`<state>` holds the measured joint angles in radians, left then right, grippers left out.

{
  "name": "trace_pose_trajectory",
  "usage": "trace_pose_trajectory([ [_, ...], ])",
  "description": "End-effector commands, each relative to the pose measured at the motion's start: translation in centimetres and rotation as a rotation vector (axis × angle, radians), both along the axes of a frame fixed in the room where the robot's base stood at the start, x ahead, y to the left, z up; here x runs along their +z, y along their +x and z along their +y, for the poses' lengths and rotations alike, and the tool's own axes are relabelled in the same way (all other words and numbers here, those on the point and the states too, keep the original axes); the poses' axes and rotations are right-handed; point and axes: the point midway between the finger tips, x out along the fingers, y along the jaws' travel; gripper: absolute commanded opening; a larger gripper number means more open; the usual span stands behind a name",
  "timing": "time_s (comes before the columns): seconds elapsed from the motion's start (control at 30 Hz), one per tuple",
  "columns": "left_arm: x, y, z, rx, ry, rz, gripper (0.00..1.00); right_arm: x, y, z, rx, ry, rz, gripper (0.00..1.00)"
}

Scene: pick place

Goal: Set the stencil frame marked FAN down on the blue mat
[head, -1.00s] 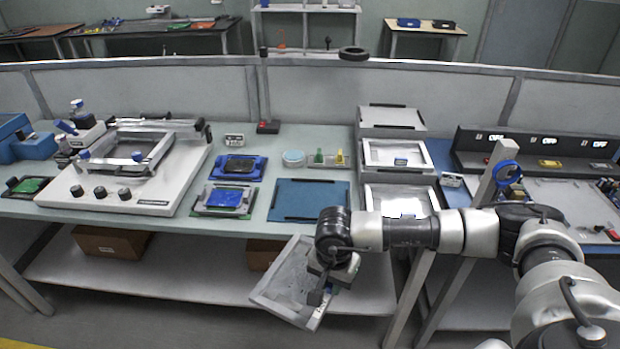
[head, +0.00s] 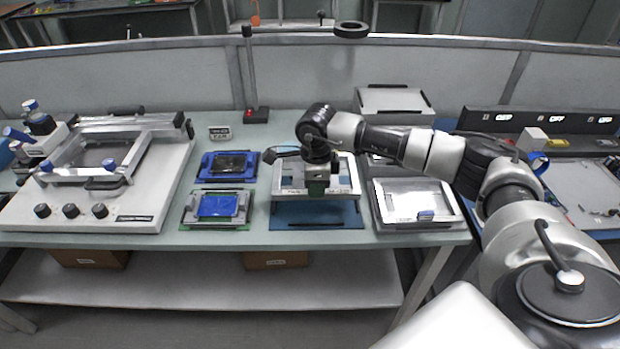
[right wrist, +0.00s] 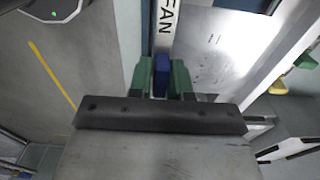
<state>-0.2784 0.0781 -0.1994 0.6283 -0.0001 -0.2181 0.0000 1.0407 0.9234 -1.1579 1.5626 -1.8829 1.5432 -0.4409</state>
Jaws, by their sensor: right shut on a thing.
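The stencil frame (head: 346,190) is a silver rectangle, roughly level, over the blue mat (head: 320,222) in the head view. The mat's front strip shows below the frame's front bar; I cannot tell whether the two touch. My right gripper (head: 317,188) is at the front bar. In the right wrist view its green fingers (right wrist: 163,78) are shut on the blue grip block of the frame, and the bar (right wrist: 165,28) carries the letters FAN. My left gripper is not in view.
Left of the mat lie a blue board holder (head: 228,166) and another board with a blue top (head: 218,206). A stencil printer (head: 100,190) stands farther left. Right of the mat, close by, are a tray with another frame (head: 418,205) and a grey stack (head: 392,98).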

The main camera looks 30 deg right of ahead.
Motion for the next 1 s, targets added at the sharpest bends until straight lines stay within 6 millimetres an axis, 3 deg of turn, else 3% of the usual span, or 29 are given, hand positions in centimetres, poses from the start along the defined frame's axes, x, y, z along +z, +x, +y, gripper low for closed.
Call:
trace_pose_trajectory([
  [0.1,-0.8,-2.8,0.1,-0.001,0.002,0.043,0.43,-0.9,0.0,0.0,0.001,0.0,-0.001,0.0],
  [0.23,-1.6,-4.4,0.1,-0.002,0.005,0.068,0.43,-2.0,0.0,0.0,0.001,0.0,0.0,0.0],
  [0.37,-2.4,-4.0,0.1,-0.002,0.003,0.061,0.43,-3.4,0.0,0.0,0.001,-0.001,0.001,0.0],
  [0.6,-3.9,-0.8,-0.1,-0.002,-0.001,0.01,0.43,-5.7,0.0,0.0,0.002,0.0,-0.001,0.0],
  [1.0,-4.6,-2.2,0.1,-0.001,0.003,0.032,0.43,-6.6,0.0,0.0,0.002,0.0,-0.002,0.0],
])
